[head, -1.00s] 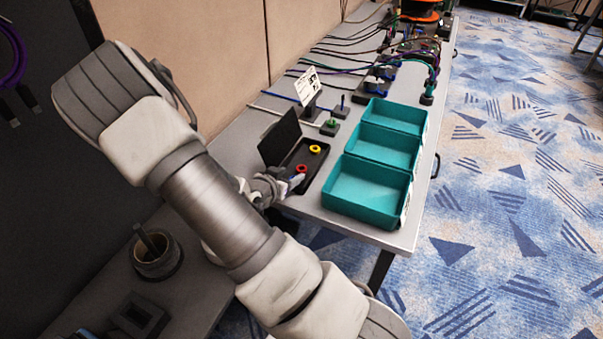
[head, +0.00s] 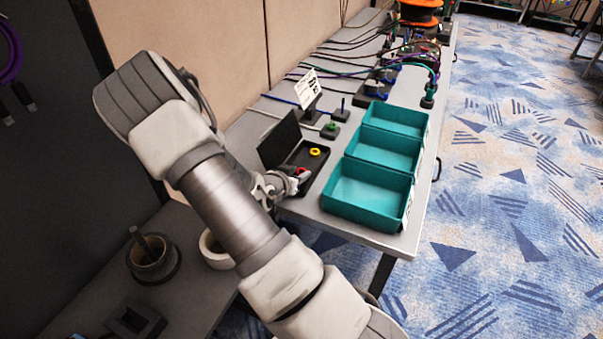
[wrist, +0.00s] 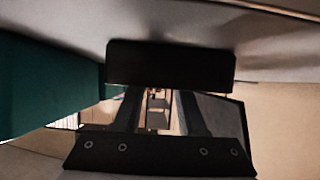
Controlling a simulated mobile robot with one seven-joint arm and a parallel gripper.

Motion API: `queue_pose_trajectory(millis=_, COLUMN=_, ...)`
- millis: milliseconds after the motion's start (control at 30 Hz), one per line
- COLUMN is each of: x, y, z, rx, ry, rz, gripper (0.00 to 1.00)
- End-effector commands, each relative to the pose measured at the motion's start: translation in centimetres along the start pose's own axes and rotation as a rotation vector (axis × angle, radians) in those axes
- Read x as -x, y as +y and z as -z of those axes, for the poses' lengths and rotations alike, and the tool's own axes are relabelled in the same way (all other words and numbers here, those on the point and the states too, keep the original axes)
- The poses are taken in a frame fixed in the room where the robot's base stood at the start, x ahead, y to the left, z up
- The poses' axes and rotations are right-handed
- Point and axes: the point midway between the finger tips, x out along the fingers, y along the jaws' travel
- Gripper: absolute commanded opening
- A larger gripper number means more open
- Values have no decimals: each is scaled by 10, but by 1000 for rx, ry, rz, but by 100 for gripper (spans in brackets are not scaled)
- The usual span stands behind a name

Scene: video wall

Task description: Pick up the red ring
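The red ring (head: 302,170) lies in the open black case (head: 314,158), and only part of it shows in the head view. My gripper (head: 296,178) is right at the ring, low over the near end of the case, and hides part of it. In the wrist view my gripper (wrist: 160,100) shows two dark fingers apart with a gap between them. A black block-like edge, perhaps the case, covers the fingertips there. The red ring does not show in the wrist view. Whether the fingers touch the ring cannot be told.
A yellow ring (head: 315,152) lies farther back in the case. The case's raised lid (head: 279,140) stands on its left. Teal bins (head: 368,190) stand close on the right. A green ring (head: 331,127) on a stand and a white sign (head: 307,88) are behind.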

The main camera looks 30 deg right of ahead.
Motion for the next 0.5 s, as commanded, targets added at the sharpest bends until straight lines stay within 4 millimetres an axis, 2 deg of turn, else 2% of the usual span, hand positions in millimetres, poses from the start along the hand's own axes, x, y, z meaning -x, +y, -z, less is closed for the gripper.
queue_pose_trajectory(millis=33, x=0, y=0, z=0, rx=0, ry=0, rz=0, gripper=7)
queue_pose_trajectory(millis=100, x=0, y=0, z=0, rx=0, ry=0, rz=0, gripper=0)
queue_pose_trajectory(millis=500, x=3, y=0, z=6, rx=0, ry=1, rz=0, gripper=0)
